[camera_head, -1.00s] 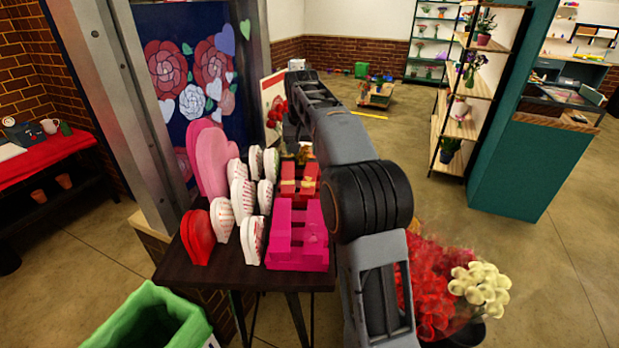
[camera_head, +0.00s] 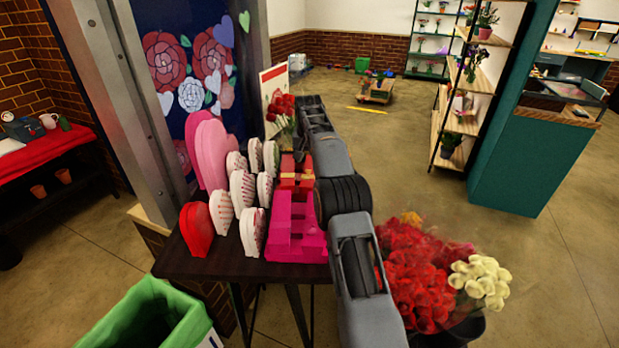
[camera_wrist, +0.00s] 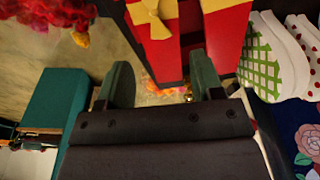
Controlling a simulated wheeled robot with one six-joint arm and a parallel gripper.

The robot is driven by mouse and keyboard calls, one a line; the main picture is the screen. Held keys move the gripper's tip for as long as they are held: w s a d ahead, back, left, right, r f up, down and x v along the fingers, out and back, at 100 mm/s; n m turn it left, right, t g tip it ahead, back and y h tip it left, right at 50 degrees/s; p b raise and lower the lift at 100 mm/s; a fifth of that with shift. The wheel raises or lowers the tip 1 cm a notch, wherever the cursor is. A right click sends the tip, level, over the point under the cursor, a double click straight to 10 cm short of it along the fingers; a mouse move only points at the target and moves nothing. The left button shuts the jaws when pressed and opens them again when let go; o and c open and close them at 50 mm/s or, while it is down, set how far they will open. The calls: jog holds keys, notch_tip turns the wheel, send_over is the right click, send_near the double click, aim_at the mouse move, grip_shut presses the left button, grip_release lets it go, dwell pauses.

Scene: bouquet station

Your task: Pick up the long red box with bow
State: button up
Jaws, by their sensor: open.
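Red boxes with gold ribbon (camera_head: 296,181) lie on the dark table, behind the pink boxes, in the head view; my arm partly covers them. In the wrist view, a red box with a gold bow (camera_wrist: 154,26) is at the top, just beyond my fingers. A second red box (camera_wrist: 226,35) with a gold band is beside it to the right. I cannot tell which of them is the long one. My gripper (camera_wrist: 162,64) is open, with nothing held between its fingers. Its fingertips are hidden in the head view.
Pink boxes (camera_head: 296,232) stand at the table's front, with white heart-shaped boxes (camera_head: 243,190) and a red heart box (camera_head: 196,228) to their left. Red roses (camera_head: 281,108) stand behind. A flower bucket (camera_head: 464,331) is right of my arm. The table's edge (camera_head: 315,272) is close.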

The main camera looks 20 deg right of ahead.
aim_at(310, 170)
jog(key=shift+w+d+f, duration=0.1)
jog(key=shift+w+f, duration=0.05)
jog(key=shift+f, duration=0.9)
jog(key=shift+w+d+f, duration=0.1)
jog(key=shift+w+f, duration=0.05)
jog(key=shift+f, duration=0.95)
jog(key=shift+w+f, duration=0.15)
jog(key=shift+f, duration=0.9)
jog(key=shift+c, duration=0.4)
jog(key=c, duration=0.7)
jog(key=shift+o, duration=0.2)
jog(key=shift+r, duration=0.1)
